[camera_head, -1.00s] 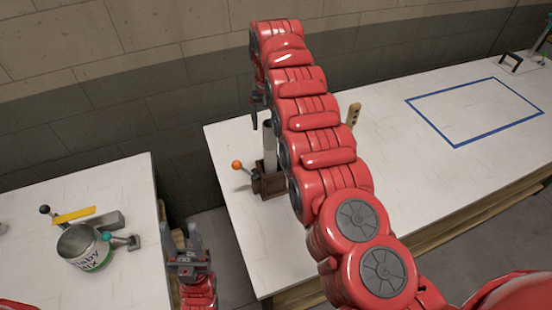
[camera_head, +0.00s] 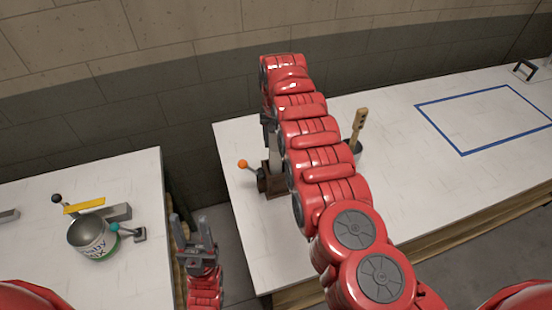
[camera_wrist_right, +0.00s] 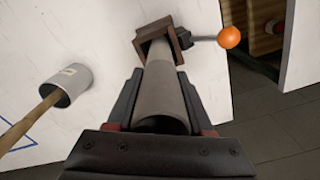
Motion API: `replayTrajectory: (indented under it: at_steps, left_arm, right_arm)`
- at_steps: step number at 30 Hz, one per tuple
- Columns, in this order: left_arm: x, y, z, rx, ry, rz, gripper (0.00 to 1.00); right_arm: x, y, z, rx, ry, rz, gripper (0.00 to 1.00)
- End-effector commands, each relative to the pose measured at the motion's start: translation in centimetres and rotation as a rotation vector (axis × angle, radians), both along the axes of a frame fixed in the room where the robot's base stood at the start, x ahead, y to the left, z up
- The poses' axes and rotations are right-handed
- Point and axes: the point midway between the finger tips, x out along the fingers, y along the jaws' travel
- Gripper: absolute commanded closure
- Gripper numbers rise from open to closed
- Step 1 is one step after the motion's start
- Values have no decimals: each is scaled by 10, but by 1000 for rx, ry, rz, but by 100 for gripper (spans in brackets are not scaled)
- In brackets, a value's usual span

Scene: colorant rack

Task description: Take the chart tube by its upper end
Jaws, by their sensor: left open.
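The chart tube is a grey hollow cylinder standing in a brown square holder (camera_head: 270,180). In the head view only a short part of the tube (camera_head: 274,152) shows beside my right arm. In the right wrist view the tube (camera_wrist_right: 162,90) runs from the holder (camera_wrist_right: 155,38) up to its open upper end near the camera. My right gripper (camera_wrist_right: 160,88) has one finger on each side of the tube's upper part. Its fingers look spread, with narrow gaps to the tube. My left gripper (camera_head: 193,232) is open and empty, between the two tables.
An orange-knobbed lever (camera_head: 244,165) sticks out from the holder. A cup (camera_wrist_right: 68,85) with a wooden stick (camera_head: 360,123) stands nearby. On the left table are a paint can (camera_head: 92,238) and levers. A blue-taped rectangle (camera_head: 462,153) on the right table is empty.

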Motion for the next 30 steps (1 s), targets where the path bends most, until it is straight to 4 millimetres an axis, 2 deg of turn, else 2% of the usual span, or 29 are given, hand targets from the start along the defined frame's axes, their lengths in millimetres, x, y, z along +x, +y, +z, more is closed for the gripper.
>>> replayTrajectory:
  at_steps: [1,6,7,23,26,30]
  left_arm:
    - [0,0,0,0,0,0,50]
    - [0,0,0,0,0,0,50]
    - [0,0,0,0,0,0,50]
    - [0,0,-1,0,0,0,50]
    - [0,0,-3,0,0,0,50]
    - [0,0,-6,0,0,0,50]
  right_arm:
    - [0,0,0,0,0,-1,67]
    - [0,0,0,0,0,-1,98]
    - [0,0,0,0,0,-1,100]
    - [1,-1,5,0,0,-1,100]
    - [2,-3,14,0,-1,-1,100]
    - [5,-6,37,2,-8,-2,100]
